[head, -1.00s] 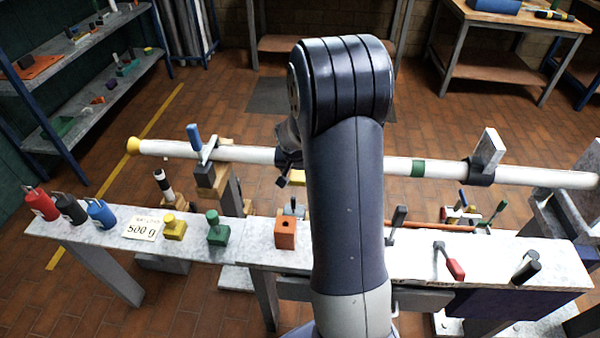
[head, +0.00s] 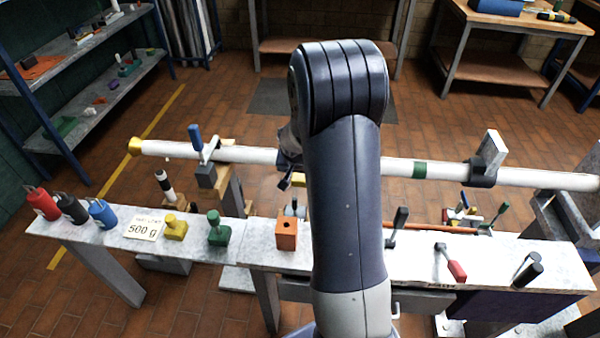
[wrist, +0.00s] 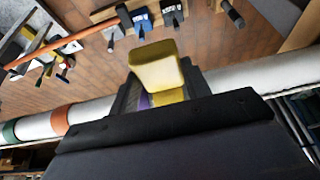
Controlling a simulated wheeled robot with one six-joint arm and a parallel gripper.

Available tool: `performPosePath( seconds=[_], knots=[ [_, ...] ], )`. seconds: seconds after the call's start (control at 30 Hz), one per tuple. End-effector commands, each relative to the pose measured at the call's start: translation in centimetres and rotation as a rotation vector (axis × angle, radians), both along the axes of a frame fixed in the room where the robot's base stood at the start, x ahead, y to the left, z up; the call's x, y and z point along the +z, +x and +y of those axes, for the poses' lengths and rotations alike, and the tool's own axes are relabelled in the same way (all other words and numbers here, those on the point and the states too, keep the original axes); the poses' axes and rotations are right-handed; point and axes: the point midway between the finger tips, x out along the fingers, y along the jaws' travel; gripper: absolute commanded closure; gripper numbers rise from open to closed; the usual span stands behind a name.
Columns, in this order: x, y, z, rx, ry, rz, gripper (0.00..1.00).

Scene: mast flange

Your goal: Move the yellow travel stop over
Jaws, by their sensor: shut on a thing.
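The yellow travel stop (wrist: 157,68) is a yellow block between the jaws of my gripper (wrist: 160,92) in the wrist view, right at the white pole (wrist: 225,78). My gripper is shut on it. In the head view a small part of the yellow stop (head: 299,180) shows just left of my arm, by the pole (head: 245,154). My arm hides most of the gripper and the middle of the pole there. A small purple patch shows beside the yellow block in the wrist view. Whether the stop touches the pole is hard to tell.
The pole carries a blue-handled clamp (head: 196,140) at left, a green band (head: 419,169) and a dark collar with a grey plate (head: 490,152) at right. The near bench (head: 345,250) holds coloured canisters, a 500 g card (head: 143,228), knobs, an orange block (head: 286,233) and levers.

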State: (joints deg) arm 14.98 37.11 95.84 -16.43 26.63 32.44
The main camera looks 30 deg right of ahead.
Motion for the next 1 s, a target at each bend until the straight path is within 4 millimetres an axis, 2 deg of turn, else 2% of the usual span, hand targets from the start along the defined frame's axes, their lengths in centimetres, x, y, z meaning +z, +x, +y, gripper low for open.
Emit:
performPosePath(
  seconds=[0.03, 0.27, 0.4, 0.47, 0.8, 1.0],
  knots=[
    [0.0, 0.0, 0.0, 0.000, 0.000, 0.000, 0.76],
    [0.0, 0.0, 0.0, 0.000, 0.000, 0.000, 0.95],
    [-0.2, 0.3, 0.4, 0.001, 0.000, 0.000, 0.96],
    [-0.3, 0.7, 1.1, 0.004, 0.000, 0.000, 0.96],
    [-0.3, 5.0, 7.5, 0.005, 0.000, 0.000, 0.96],
    [-0.1, 5.9, 8.8, 0.001, 0.000, 0.000, 0.96]
  ],
)
